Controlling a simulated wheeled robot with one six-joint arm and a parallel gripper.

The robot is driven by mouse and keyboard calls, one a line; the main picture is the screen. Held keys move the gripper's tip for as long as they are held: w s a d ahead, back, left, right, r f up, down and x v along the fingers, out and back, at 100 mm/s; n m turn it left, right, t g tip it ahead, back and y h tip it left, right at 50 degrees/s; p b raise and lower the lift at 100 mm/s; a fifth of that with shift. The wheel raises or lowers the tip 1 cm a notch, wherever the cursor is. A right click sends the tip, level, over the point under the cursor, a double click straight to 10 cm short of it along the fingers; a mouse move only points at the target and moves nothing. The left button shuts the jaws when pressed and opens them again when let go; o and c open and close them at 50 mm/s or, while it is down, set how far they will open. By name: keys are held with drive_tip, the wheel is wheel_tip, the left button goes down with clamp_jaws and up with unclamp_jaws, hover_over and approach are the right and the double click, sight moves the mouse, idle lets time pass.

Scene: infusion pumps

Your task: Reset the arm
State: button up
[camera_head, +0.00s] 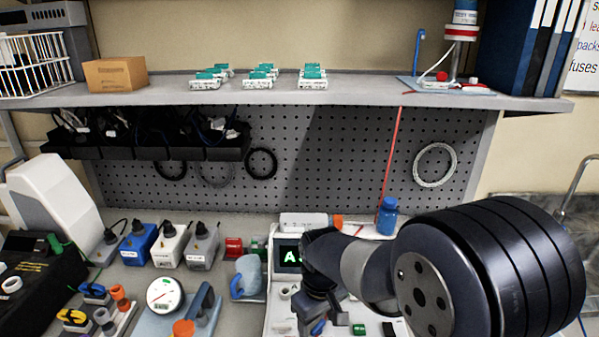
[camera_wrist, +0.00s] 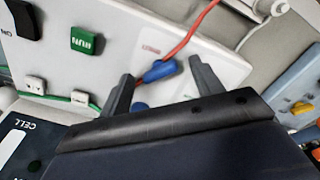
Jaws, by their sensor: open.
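My arm reaches in from the right in the head view, with my gripper (camera_head: 322,308) low over the front of a white pump panel and partly hidden. In the wrist view, my gripper (camera_wrist: 158,73) has its two fingers apart. A blue connector (camera_wrist: 162,70) on a red cable (camera_wrist: 190,38) shows between the fingertips. I cannot tell if a finger touches it. The white panel (camera_wrist: 125,40) carries a green RUN button (camera_wrist: 87,41) and a black ON switch (camera_wrist: 22,18).
A shelf (camera_head: 360,93) with small boxes runs above a pegboard (camera_head: 330,150). A blue bottle (camera_head: 387,216) stands behind my arm.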

drive_tip(key=m, duration=0.3)
drive_tip(key=shift+m, duration=0.4)
drive_tip(key=m, duration=0.4)
wheel_tip(320, 180, up, 11)
drive_tip(key=w+n+p, duration=0.1)
drive_tip(key=shift+w+r, duration=0.15)
drive_tip(key=shift+w, duration=0.25)
drive_tip(key=shift+p, duration=0.3)
